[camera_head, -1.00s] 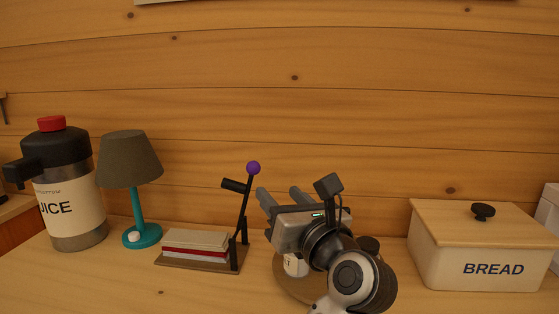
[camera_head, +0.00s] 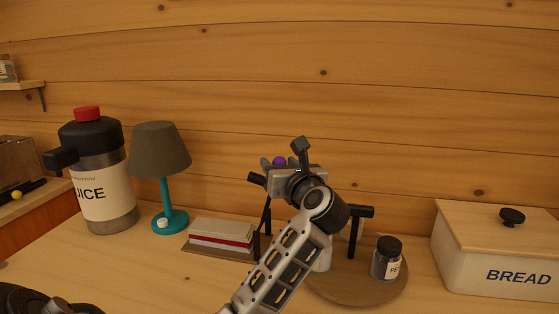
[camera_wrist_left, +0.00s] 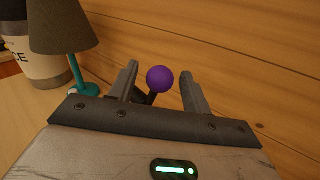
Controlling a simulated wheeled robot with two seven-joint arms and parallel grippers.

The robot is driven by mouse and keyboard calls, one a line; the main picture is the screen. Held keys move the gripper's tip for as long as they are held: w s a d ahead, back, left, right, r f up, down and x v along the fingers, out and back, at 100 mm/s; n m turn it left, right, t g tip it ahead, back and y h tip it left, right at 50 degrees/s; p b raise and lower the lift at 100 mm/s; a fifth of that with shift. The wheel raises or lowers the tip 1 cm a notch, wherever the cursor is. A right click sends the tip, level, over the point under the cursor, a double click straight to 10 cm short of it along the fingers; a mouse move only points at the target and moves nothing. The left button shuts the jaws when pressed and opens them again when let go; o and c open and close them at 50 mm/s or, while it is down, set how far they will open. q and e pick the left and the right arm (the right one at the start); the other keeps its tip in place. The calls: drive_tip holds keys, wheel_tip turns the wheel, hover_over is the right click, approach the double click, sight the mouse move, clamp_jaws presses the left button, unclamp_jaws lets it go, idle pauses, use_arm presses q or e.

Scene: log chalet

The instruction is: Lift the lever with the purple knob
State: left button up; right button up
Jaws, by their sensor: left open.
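The purple knob (camera_head: 279,161) shows just behind my left gripper (camera_head: 280,166) in the head view. Part of the dark lever (camera_head: 266,214) shows beneath it, with a short black cylinder sticking out to the left; the rest is hidden by my gripper and arm. In the left wrist view the purple knob (camera_wrist_left: 160,79) sits between the two open fingers of my left gripper (camera_wrist_left: 160,82), with a gap on each side. A short dark piece of the lever shows below the knob. My right gripper is not in view.
Books (camera_head: 221,233) lie left of the lever, with a teal lamp (camera_head: 170,200) and a juice dispenser (camera_head: 100,185) further left. A round board (camera_head: 375,291) with a dark-lidded jar (camera_head: 387,262) is to the right, then a bread box (camera_head: 490,250). A log wall stands behind.

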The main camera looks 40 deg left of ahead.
use_arm(q)
drive_tip(key=shift+w+a, duration=0.2)
drive_tip(key=shift+a, duration=0.2)
drive_tip(key=shift+c, duration=0.2)
clamp_jaws()
drive_tip(key=shift+s+a+r+n, duration=0.15)
drive_tip(key=shift+s+a+n, duration=0.25)
drive_tip(key=shift+a, duration=0.2)
drive_tip(key=shift+o, duration=0.2)
unclamp_jaws()
drive_tip(key=shift+d, duration=0.1)
drive_tip(key=b+v, duration=0.2)
drive_tip(key=v, duration=1.3)
drive_tip(key=shift+s+d+r+b, duration=0.2)
drive_tip(key=shift+d+r+b, duration=0.1)
drive_tip(key=shift+d+b, duration=0.1)
